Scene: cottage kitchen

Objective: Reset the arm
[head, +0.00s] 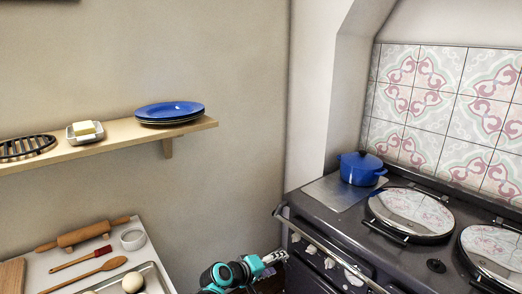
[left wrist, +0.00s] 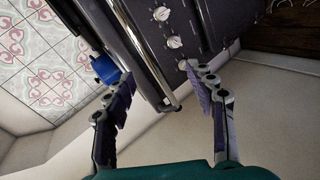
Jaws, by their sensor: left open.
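My left gripper (head: 276,257) shows at the bottom of the head view, in front of the dark range cooker (head: 330,235) near its left front corner. In the left wrist view the two fingers of the left gripper (left wrist: 168,92) are spread wide with nothing between them. Beyond them the cooker's rail (left wrist: 140,45) and front knobs (left wrist: 173,42) show. My right gripper is not in either view.
A blue pot (head: 360,169) stands on the cooker beside two round lids (head: 410,212). A wall shelf (head: 115,137) holds blue plates (head: 170,111), a butter dish (head: 85,132) and a black rack (head: 25,147). A counter at lower left holds a rolling pin (head: 82,234) and utensils.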

